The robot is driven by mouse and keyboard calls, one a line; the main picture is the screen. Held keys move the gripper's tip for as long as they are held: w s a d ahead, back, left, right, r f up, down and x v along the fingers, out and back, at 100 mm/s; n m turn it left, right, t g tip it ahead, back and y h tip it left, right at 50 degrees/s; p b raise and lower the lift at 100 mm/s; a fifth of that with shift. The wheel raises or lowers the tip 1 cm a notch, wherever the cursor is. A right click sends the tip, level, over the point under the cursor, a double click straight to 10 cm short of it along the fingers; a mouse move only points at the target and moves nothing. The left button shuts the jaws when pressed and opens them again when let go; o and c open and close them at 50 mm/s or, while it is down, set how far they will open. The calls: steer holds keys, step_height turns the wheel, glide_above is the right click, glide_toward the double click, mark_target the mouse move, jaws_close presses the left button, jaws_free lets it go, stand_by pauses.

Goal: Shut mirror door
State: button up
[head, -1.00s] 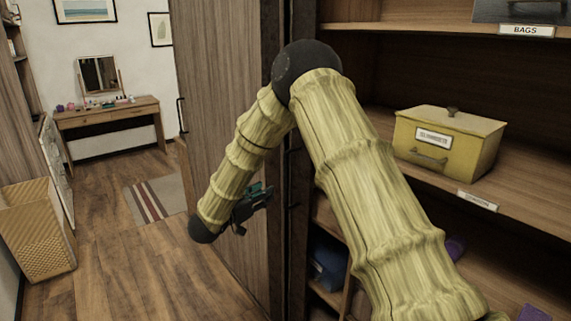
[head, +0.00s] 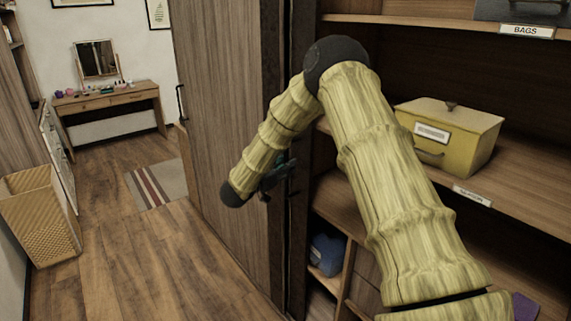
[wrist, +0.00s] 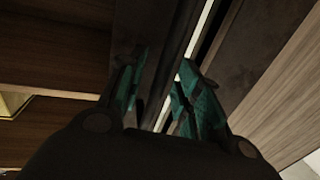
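A tall wood-grain door panel (head: 222,150) with a dark edge stands left of the open shelving in the head view. No mirror face shows on it, so I cannot tell whether it is the mirror door. My gripper (head: 277,178) is at the panel's dark edge, partly hidden by my arm. In the wrist view my gripper (wrist: 163,85) has its two teal fingers apart, with a dark upright edge (wrist: 168,50) and a thin bright gap beyond and between them. I cannot tell whether they touch it. Nothing is visibly held.
Shelves on the right hold a yellow box (head: 449,136) and a blue item (head: 327,254). A small mirror (head: 96,58) stands on a dressing table (head: 110,98) at the back. A wicker basket (head: 40,215) is at left. The floor (head: 150,260) between is clear.

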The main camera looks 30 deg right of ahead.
steer(key=shift+d, duration=0.2)
jaws_close()
steer(key=shift+f, duration=0.1)
